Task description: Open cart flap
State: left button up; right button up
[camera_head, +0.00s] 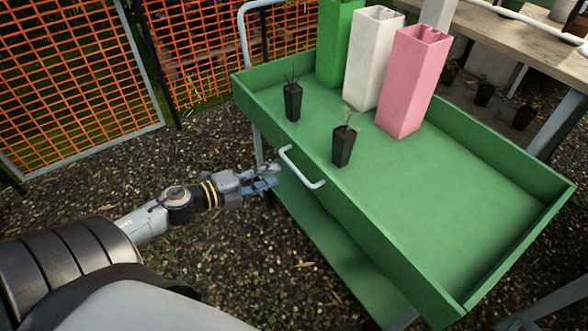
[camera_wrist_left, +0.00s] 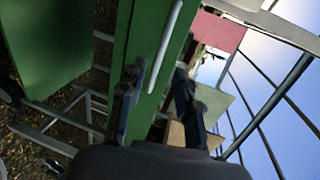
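The green cart (camera_head: 420,205) stands at the centre right, with a pale bar handle (camera_head: 301,168) on its near side flap (camera_head: 365,235). The flap looks upright along the cart's edge. My left gripper (camera_head: 268,180) is just left of the handle and does not appear to touch it. In the left wrist view its two dark fingers (camera_wrist_left: 158,98) are spread apart with nothing held between them. The handle (camera_wrist_left: 168,48) shows ahead, in line with the gap, against the green panel (camera_wrist_left: 145,40). My right gripper is out of view.
Two black plant pots (camera_head: 292,101) (camera_head: 343,146) stand on the cart top near the flap. Green, white (camera_head: 373,60) and pink (camera_head: 413,80) square tubes stand behind them. Orange mesh fencing (camera_head: 70,75) is at left, and a wooden bench (camera_head: 520,40) at upper right. Gravel lies open in front.

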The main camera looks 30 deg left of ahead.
aim_at(294, 166)
pick_arm(q)
jog(key=shift+x, duration=3.95)
grip_shut()
